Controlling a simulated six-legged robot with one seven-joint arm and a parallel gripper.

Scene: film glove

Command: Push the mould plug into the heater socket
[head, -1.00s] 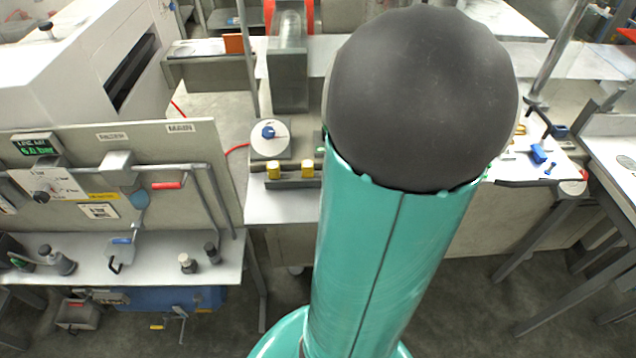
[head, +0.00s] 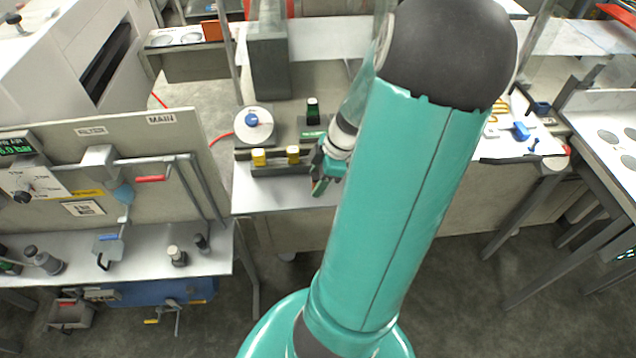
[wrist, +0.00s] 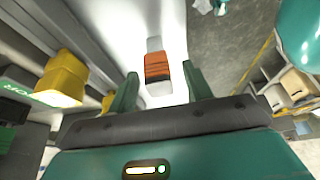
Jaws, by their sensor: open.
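An orange ribbed block with pale ends (wrist: 158,67), which I take to be the mould plug, lies on a white surface in the wrist view. My gripper (wrist: 160,72) is open, with one finger either side of the block in the picture; I cannot tell how far beyond the fingertips it lies. In the head view my gripper (head: 321,180) is at the bench's front edge, right of two yellow blocks (head: 258,157) (head: 293,154) on a dark rail. A yellow block is large at left in the wrist view (wrist: 62,78). I cannot tell which part is the heater socket.
A dark cylinder (head: 313,110) and a round dial with a blue knob (head: 252,122) stand behind the rail. A grey post (head: 268,62) rises farther back. The upright panel (head: 75,160) is at left. Blue parts (head: 521,131) lie on the right bench.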

